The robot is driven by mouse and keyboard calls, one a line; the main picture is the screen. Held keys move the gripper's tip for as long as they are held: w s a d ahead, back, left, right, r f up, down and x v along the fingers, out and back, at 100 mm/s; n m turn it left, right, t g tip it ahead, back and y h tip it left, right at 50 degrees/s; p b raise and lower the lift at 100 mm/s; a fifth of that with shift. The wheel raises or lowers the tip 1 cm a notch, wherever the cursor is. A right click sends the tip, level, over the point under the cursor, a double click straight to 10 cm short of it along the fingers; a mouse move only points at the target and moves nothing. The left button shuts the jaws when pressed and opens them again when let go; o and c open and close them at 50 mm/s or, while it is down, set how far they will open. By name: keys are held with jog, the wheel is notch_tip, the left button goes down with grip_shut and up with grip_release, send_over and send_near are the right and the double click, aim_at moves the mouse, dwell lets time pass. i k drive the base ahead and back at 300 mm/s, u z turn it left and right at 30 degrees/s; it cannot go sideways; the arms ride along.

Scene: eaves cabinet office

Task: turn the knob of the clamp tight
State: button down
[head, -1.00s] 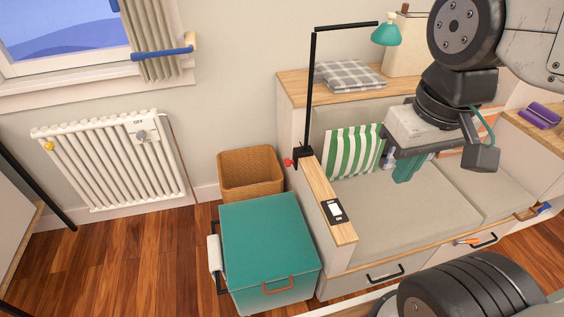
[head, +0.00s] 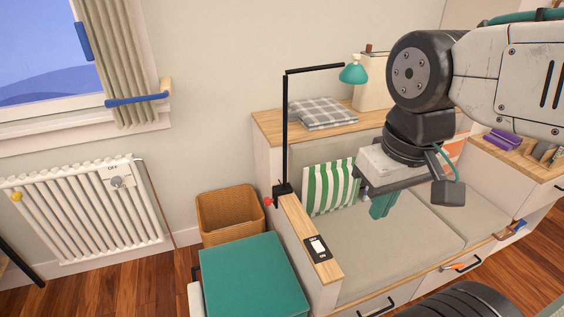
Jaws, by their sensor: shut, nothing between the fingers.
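The clamp (head: 283,189) is a small black block at the foot of the black desk lamp's post, gripping the far end of the wooden armrest. Its red knob (head: 268,201) sticks out low on the clamp's left side, over the gap by the wicker basket. My gripper (head: 382,207) hangs to the right of the clamp, in front of the sofa seat and beside the striped cushion. Its teal fingers are shut and empty, well apart from the knob.
The lamp's tall post (head: 285,130) and teal shade (head: 353,70) rise above the clamp. The wicker basket (head: 229,214) and teal box (head: 255,280) stand left of the armrest (head: 300,232). A switch plate (head: 317,248) lies on it. The striped cushion (head: 331,187) sits close right.

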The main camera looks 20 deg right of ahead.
aim_at(267, 202)
jog(key=k, duration=0.4)
jog(key=u, duration=0.9)
jog(key=i, duration=1.1)
jog(key=z, duration=0.9)
